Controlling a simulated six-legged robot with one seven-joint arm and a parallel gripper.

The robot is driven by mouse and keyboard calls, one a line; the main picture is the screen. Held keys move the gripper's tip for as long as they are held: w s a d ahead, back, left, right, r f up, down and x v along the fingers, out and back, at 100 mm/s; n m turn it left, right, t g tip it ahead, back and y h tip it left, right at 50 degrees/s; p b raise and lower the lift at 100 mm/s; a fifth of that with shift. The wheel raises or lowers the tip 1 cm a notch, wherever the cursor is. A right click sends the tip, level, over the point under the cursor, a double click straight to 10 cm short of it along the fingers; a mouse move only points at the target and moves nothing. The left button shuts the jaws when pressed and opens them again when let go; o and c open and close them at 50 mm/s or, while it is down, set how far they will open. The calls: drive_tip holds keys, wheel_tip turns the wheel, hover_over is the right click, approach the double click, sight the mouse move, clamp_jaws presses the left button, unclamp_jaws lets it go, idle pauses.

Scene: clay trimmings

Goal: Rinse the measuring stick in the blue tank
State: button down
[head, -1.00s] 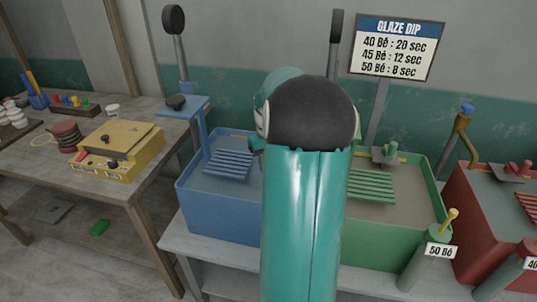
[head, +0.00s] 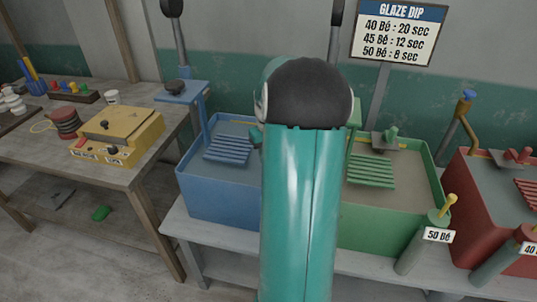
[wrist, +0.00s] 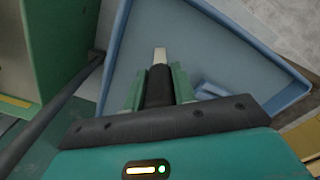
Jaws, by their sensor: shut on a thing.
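The blue tank (head: 222,203) stands on a low bench in the head view, with a slatted blue rack (head: 228,149) in its left part. My arm hides its right side. In the wrist view the blue tank (wrist: 258,45) fills the middle, its blue-grey inside below my gripper. My gripper (wrist: 158,82) has green fingers shut on the measuring stick (wrist: 159,56), whose dark grip lies between them and whose pale end points into the tank area. I cannot tell whether the stick touches the liquid. My gripper is hidden behind my arm in the head view.
A green tank (head: 385,235) stands right of the blue one, with a red tank (head: 487,215) farther right. A grey-green cylinder labelled 50 Bé (head: 424,245) stands in front. A wooden table (head: 150,172) with a yellow box (head: 118,135) is at left. A glaze sign (head: 399,32) hangs behind.

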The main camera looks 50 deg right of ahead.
drive_tip(key=shift+f, duration=0.95)
idle(0.6)
wheel_tip(320, 180, up, 29)
idle(1.9)
idle(0.5)
